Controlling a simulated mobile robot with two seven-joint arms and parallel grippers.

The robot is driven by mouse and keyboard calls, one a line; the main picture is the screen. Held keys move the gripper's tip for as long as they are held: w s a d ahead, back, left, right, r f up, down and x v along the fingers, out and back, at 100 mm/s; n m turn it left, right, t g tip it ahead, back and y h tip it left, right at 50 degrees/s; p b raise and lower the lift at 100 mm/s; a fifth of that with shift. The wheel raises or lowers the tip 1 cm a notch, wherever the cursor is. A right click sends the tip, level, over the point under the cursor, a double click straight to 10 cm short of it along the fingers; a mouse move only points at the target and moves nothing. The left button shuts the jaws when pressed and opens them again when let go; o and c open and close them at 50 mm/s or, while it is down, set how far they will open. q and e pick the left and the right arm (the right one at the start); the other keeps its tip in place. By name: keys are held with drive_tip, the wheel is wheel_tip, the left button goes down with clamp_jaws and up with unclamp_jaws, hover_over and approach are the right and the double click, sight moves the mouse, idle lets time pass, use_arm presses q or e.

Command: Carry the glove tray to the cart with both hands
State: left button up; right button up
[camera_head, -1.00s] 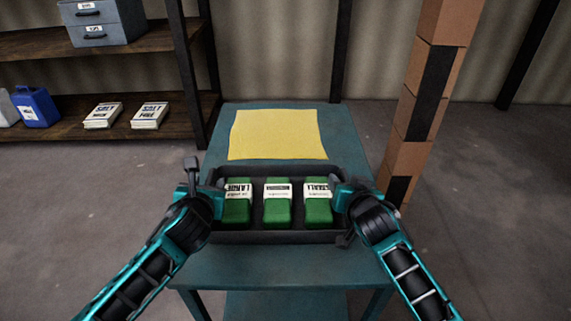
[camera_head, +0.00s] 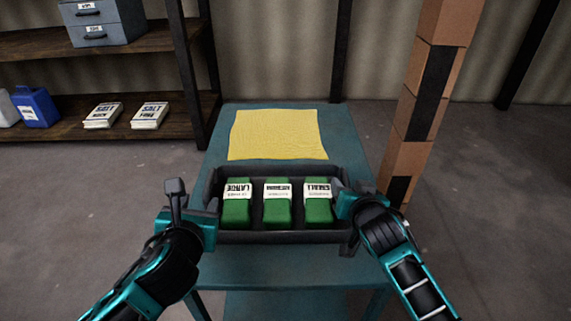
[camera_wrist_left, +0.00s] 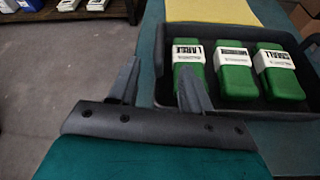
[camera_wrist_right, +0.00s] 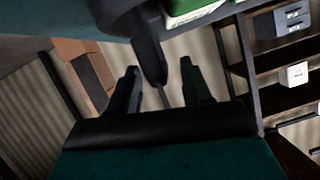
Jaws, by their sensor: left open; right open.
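The dark glove tray (camera_head: 285,237) sits on the teal cart top (camera_head: 270,265), in front of a yellow mat (camera_head: 277,134). It holds three green packs with white labels, LARGE (camera_head: 237,205), a middle one (camera_head: 277,205) and SMALL (camera_head: 318,205). My left gripper (camera_head: 194,193) is open at the tray's left end; in the left wrist view one finger overlaps the tray (camera_wrist_left: 158,70) and the other is outside it. My right gripper (camera_head: 345,190) is open at the right end; in its wrist view a dark part of the tray (camera_wrist_right: 150,55) shows between the fingers.
A wooden shelf (camera_head: 110,143) at the left holds SALT packs (camera_head: 150,115), a blue jug (camera_head: 36,106) and a grey drawer box (camera_head: 103,22). A stack of brown boxes (camera_head: 405,160) stands close to the right of the teal top. The yellow mat is bare.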

drive_tip(key=v, duration=0.9)
drive_tip(key=shift+s, duration=0.15)
